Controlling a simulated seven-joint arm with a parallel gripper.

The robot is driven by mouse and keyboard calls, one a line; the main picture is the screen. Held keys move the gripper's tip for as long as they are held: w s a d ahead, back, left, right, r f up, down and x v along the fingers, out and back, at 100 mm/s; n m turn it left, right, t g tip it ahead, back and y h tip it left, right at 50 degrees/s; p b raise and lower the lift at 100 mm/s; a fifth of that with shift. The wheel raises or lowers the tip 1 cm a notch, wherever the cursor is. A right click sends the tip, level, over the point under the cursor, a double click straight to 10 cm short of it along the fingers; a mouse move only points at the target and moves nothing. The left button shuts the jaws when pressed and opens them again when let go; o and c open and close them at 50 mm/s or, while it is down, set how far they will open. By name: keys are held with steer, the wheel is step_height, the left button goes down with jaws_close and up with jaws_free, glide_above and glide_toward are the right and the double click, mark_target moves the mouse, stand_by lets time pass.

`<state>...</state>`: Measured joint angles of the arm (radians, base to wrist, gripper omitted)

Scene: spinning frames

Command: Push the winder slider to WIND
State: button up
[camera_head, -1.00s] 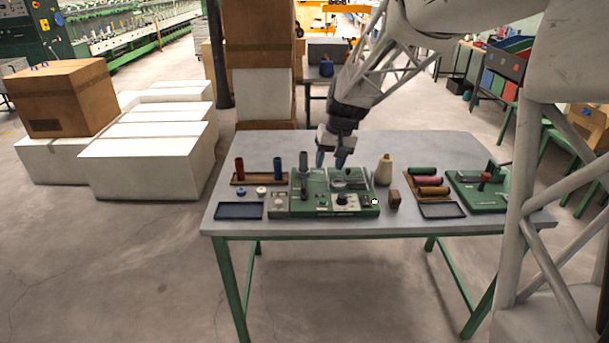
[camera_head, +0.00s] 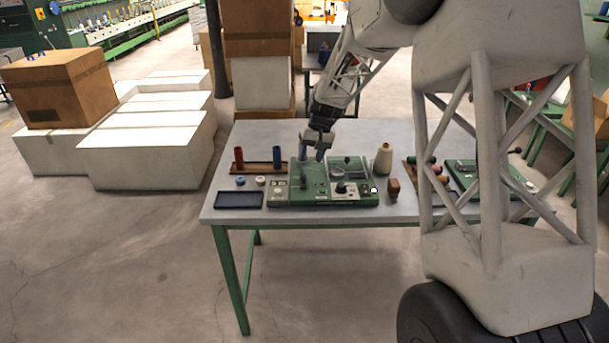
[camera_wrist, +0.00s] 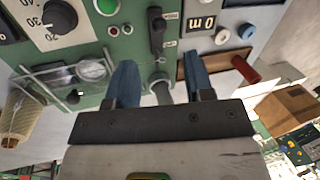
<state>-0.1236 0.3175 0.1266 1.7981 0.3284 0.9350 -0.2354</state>
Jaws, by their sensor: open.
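The green winder (camera_head: 335,197) stands at the table's front edge, with a dial, buttons and a clear cover. Its winder slider (camera_wrist: 156,30) is a black lever in an upright slot in the wrist view, beside a green button. My gripper (camera_head: 311,157) is over the left part of the winder. In the wrist view its two blue fingers (camera_wrist: 162,80) are apart. A grey upright post (camera_wrist: 161,92) shows between them; whether they touch it cannot be told. The slider lies beyond the fingertips, apart from them.
A red spool (camera_head: 239,157) and a blue spool (camera_head: 277,160) stand on a wooden rack at left. A dark tray (camera_head: 239,200) lies at front left.

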mark_target(304, 174)
steer(key=shift+f, duration=0.1)
steer(key=shift+x, duration=3.8)
jaws_close()
